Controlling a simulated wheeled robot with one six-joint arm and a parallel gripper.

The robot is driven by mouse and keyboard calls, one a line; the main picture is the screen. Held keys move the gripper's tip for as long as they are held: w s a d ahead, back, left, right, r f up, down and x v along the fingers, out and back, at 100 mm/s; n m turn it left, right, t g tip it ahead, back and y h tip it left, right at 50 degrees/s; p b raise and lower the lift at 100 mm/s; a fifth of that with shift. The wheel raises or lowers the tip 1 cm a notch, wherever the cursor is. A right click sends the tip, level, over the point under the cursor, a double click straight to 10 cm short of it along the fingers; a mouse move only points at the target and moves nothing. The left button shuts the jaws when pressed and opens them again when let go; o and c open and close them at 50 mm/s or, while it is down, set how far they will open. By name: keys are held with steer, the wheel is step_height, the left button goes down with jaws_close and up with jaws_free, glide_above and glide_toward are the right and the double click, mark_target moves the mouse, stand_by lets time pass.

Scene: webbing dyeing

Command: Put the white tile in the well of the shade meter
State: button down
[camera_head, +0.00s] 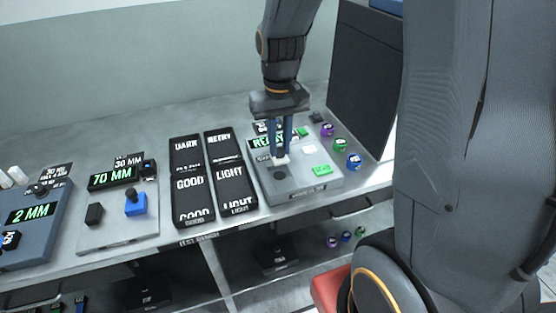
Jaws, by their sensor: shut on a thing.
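The shade meter (302,184) is a light grey box on the bench, right of the middle, with a green-lit display (260,142) partly hidden by my fingers. My gripper (281,154) points down over the meter, its blue fingers shut on a small white piece, the white tile (282,161). A dark round spot (279,175), which looks like the well, shows just in front of and below the tile. I cannot tell whether the tile touches the meter's top. A white patch (310,149) and a bright green patch (322,170) lie on the meter's right side.
Two black racks (231,170) with GOOD and LIGHT labels lie left of the meter. Purple, green and blue round pots (340,145) stand to its right, by a dark panel (360,80). Further left are a 70 MM device (120,225) and a 2 MM device (38,240).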

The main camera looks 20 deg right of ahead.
mark_target(280, 160)
steer(key=shift+f+p, duration=0.5)
steer(key=shift+f, duration=2.35)
steer(key=shift+f, duration=0.15)
steer(key=c, duration=1.6)
jaws_free()
step_height(280, 160, up, 12)
steer(key=shift+f+b, duration=0.1)
steer(key=shift+b, duration=1.15)
steer(key=shift+t, duration=0.7)
steer(key=s+f, duration=0.2)
steer(key=s, duration=0.1)
steer(key=s+f, duration=0.5)
steer(key=s, duration=0.1)
steer(key=shift+s+f, duration=0.2)
